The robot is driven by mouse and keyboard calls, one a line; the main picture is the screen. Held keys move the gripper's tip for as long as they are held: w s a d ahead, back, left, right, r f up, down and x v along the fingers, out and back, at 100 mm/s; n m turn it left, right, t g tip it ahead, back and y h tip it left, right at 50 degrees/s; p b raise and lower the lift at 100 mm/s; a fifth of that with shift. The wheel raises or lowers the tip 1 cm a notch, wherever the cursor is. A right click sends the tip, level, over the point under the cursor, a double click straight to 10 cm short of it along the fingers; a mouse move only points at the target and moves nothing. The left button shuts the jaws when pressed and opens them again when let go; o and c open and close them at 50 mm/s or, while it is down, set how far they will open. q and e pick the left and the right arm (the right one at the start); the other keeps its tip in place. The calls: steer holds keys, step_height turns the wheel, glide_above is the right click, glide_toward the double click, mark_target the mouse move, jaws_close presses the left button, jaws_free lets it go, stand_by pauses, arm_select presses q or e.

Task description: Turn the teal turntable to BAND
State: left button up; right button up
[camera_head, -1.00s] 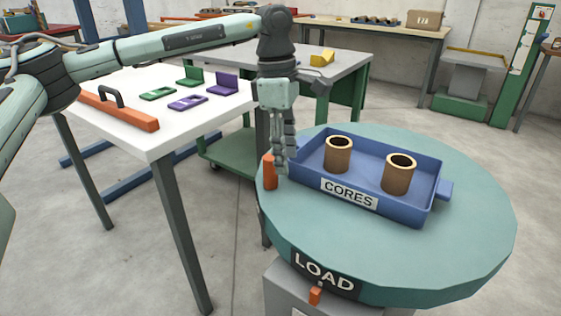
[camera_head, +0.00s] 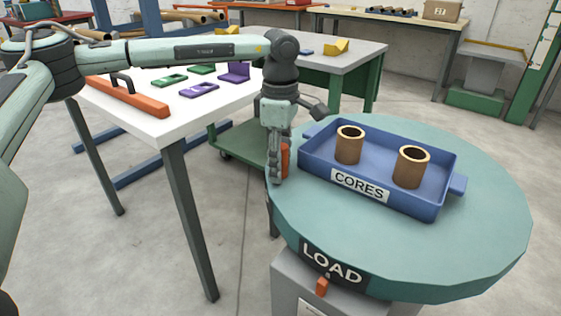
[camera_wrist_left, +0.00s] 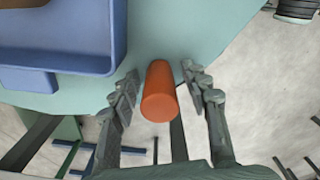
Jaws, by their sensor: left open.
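The teal turntable (camera_head: 470,250) fills the right of the head view. Its dark LOAD label (camera_head: 333,264) faces front, above an orange pointer (camera_head: 322,287) on the grey base. An upright orange peg (camera_head: 286,160) stands at the turntable's left rim, partly hidden by my left gripper (camera_head: 277,172). In the left wrist view the peg (camera_wrist_left: 159,92) lies between the two open fingers (camera_wrist_left: 165,95), with a gap visible on each side. I see no BAND label. My right gripper is not in view.
A blue CORES tray (camera_head: 395,206) with two brown cores (camera_head: 349,146) sits on the turntable, right of my left gripper. A white table (camera_head: 170,120) with green and purple parts stands to the left. A green cart (camera_head: 245,150) is behind.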

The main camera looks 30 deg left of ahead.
arm_select(q)
steer(key=shift+c, duration=0.4)
jaws_close()
steer(key=shift+s+d, duration=0.1)
steer(key=shift+d, duration=0.05)
